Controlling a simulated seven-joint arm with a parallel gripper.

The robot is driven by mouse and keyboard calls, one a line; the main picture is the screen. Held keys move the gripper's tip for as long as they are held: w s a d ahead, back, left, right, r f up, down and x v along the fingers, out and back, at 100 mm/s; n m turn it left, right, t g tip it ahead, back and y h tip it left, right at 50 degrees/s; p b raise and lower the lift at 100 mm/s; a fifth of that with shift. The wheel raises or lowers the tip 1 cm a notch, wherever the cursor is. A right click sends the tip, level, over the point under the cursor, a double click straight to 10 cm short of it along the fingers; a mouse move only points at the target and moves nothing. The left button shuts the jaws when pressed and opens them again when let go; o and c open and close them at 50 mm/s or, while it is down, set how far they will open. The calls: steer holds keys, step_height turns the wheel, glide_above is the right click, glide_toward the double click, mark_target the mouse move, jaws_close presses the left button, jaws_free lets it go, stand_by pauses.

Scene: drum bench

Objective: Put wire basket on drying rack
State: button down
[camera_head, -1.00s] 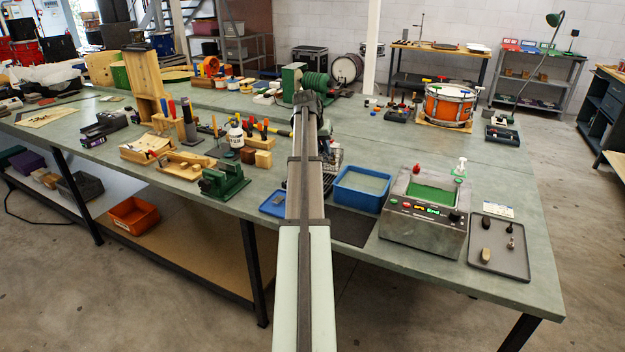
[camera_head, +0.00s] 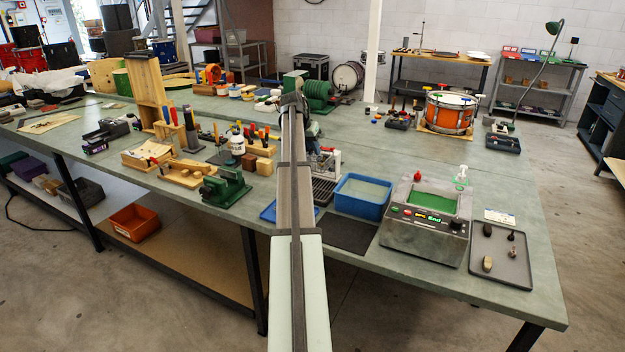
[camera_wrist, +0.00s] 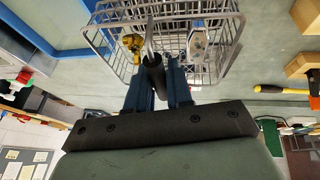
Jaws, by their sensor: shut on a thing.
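The wire basket (camera_wrist: 180,35) hangs at my gripper (camera_wrist: 165,78) in the wrist view. The two blue fingers are shut on its dark handle (camera_wrist: 153,75). A small yellow part and a grey metal part show in the basket. In the head view my arm hides the gripper and most or all of the basket. A dark slatted rack (camera_head: 324,190), which looks like the drying rack, lies on the bench just right of my arm, left of the blue tub. I cannot tell the basket's height above the bench.
The blue tub (camera_head: 362,194) of liquid stands beside the rack, with a grey machine (camera_head: 428,222) to its right. A dark mat (camera_head: 347,232) lies in front. A blue tray (camera_head: 268,211) and green vise (camera_head: 226,187) are on the left. A whitish item with red (camera_head: 327,163) stands behind the rack.

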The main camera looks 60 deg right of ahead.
mark_target(313, 170)
step_height(313, 170, down, 9)
steer(key=shift+f, duration=0.1)
stand_by(0.4)
steer(key=shift+f, duration=0.1)
steer(key=c, duration=1)
jaws_free()
steer(key=v, duration=1.2)
